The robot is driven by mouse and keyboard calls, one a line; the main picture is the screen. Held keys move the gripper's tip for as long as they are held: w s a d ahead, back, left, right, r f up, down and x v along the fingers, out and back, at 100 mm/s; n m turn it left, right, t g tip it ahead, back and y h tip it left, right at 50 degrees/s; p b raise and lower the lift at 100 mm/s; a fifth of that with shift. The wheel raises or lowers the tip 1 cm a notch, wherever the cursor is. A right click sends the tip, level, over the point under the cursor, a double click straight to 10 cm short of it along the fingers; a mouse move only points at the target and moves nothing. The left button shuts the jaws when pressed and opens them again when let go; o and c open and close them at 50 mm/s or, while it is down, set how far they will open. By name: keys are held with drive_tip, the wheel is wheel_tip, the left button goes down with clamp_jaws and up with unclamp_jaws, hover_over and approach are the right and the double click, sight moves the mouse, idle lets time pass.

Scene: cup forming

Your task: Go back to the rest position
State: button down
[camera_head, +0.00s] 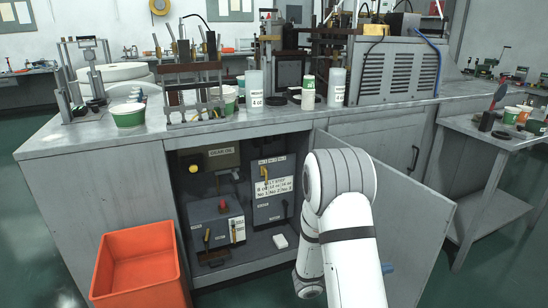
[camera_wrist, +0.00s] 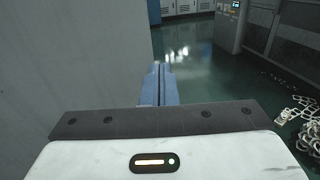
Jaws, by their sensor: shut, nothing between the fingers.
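My gripper (camera_wrist: 160,68) shows in the wrist view as two blue fingers, shut together with nothing between them. They point out over a green floor, beside a large pale grey surface on the left. In the head view my white arm stands in front of the open cabinet (camera_head: 322,136) under the workbench. Its lower end is folded down at the right of the opening, and the gripper there is mostly hidden behind the arm; a small blue part shows to its right.
The grey cabinet door (camera_head: 400,200) stands open right behind my arm. Inside are control boxes (camera_head: 213,222). An orange bin (camera_head: 140,268) stands on the floor at left. Cups and presses crowd the workbench (camera_head: 95,137). A side table (camera_head: 500,143) is at right. Pale scraps (camera_wrist: 303,128) lie on the floor.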

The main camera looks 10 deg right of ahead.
drive_tip(key=s+a+r+m+g+y+p, duration=0.2)
drive_tip(key=s+a+r+m+y+p, duration=0.15)
drive_tip(key=s+r+m+p, duration=0.35)
drive_tip(key=s+a+r+m+g+y+p, duration=0.2)
drive_tip(key=s+a+r+m+y, duration=0.15)
drive_tip(key=r, duration=0.55)
drive_tip(key=s+a+r+m+t+y+p, duration=0.2)
drive_tip(key=a+r+m+t+y+p, duration=0.1)
drive_tip(key=a+r+y+p, duration=0.2)
drive_tip(key=s+a+r+m+t+y+p, duration=0.2)
drive_tip(key=a+r+y, duration=0.4)
drive_tip(key=a+r, duration=0.4)
drive_tip(key=m+t+p, duration=0.1)
drive_tip(key=m+p, duration=0.1)
drive_tip(key=shift+s+a+t+p, duration=0.25)
drive_tip(key=shift+t+p, duration=0.05)
drive_tip(key=shift+p, duration=0.05)
drive_tip(key=shift+d+m, duration=0.1)
drive_tip(key=shift+m, duration=0.15)
